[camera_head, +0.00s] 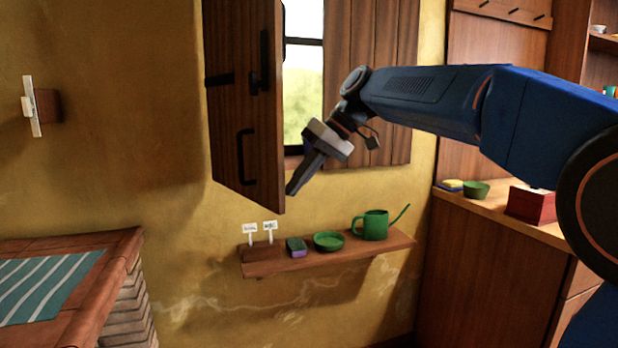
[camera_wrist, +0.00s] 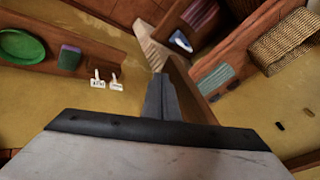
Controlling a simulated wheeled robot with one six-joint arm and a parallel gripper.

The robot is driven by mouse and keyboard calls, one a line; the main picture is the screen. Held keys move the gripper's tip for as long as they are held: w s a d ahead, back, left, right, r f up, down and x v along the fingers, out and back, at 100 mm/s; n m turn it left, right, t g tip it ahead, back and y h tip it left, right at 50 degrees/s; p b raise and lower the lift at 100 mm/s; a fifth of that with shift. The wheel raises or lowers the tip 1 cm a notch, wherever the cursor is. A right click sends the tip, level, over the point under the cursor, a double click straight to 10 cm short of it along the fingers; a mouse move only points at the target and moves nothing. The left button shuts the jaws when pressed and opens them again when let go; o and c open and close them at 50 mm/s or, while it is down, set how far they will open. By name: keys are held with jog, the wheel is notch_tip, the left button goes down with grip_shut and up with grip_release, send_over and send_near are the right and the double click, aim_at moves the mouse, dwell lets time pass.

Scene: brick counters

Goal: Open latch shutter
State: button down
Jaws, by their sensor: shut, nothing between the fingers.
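The brown wooden shutter (camera_head: 243,145) on the left of the window stands swung out from the wall in the head view. It carries a dark pull handle (camera_head: 246,157) and a dark latch (camera_head: 256,78) above it. The other shutter (camera_head: 370,75) lies against the wall on the right of the window. My gripper (camera_head: 292,190) is shut and empty, its tips pointing down at the swung-out shutter's lower free edge. I cannot tell whether they touch. In the wrist view the shut fingers (camera_wrist: 161,85) are beside a brown wooden panel, likely the shutter's edge.
Below the window, a shelf (camera_head: 330,254) holds a green watering can (camera_head: 374,225), a green bowl (camera_head: 328,241), a sponge (camera_head: 296,247) and white plant labels. A brick counter (camera_head: 120,245) stands left, a wooden counter (camera_head: 520,218) right.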

jog(key=shift+s+a, duration=0.3)
jog(key=shift+a, duration=0.1)
